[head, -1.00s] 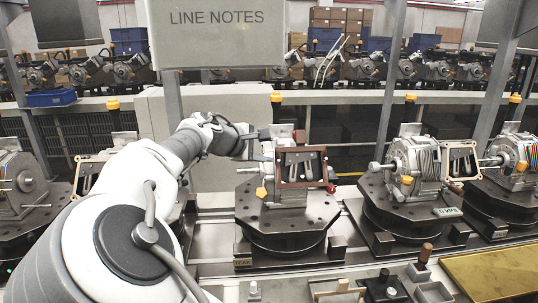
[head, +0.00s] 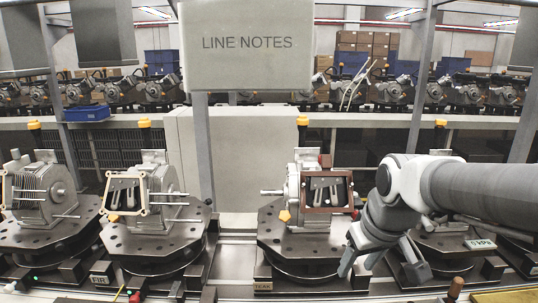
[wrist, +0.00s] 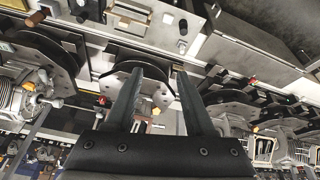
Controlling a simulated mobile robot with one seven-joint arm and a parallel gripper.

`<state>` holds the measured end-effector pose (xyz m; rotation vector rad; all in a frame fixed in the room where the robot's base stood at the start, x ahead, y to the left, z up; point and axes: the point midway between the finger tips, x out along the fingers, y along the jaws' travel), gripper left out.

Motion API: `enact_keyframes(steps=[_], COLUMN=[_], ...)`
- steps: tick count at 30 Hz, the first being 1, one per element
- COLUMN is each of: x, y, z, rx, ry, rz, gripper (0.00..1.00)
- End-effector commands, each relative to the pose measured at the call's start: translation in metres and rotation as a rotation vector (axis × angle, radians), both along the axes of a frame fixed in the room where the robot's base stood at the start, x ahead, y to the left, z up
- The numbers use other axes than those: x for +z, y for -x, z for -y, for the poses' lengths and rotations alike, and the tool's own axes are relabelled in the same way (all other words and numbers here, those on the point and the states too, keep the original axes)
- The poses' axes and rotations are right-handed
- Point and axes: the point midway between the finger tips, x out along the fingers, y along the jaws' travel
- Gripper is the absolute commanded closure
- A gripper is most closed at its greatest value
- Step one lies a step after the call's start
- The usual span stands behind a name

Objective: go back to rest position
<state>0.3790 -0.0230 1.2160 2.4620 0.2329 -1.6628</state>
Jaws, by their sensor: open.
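My gripper (head: 383,266) hangs at the end of my arm on the right side of the head view. Its two grey fingers point down and stand apart with nothing between them. In the head view it shows in front of the gap between the middle fixture (head: 315,238) and the one to its right. In the wrist view the spread fingers of my gripper (wrist: 157,72) show with conveyor fixtures behind them. The middle fixture carries a grey housing with a brown square frame (head: 328,208) on its front. I cannot tell how far the fingertips are from the fixtures.
Round dark fixtures with grey housings line the conveyor, including one at left (head: 150,237) with a tan frame. A "LINE NOTES" board (head: 248,45) hangs above on a post. Blue bins (head: 84,113) and more machines stand behind. Small parts lie along the front edge.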

Motion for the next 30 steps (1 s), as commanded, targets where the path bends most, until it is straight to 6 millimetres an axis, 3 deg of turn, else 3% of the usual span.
enact_keyframes(steps=[6,13,18,30], x=[0.015,0.013,0.009,0.008], y=[0.067,0.117,0.132,0.133], z=[-0.011,-0.020,-0.022,-0.022], rx=[-0.095,-0.183,-0.215,-0.218], ry=[-0.073,-0.070,-0.059,-0.059], rz=[0.054,0.097,0.108,0.108], gripper=[0.46,0.46,0.46,0.46])
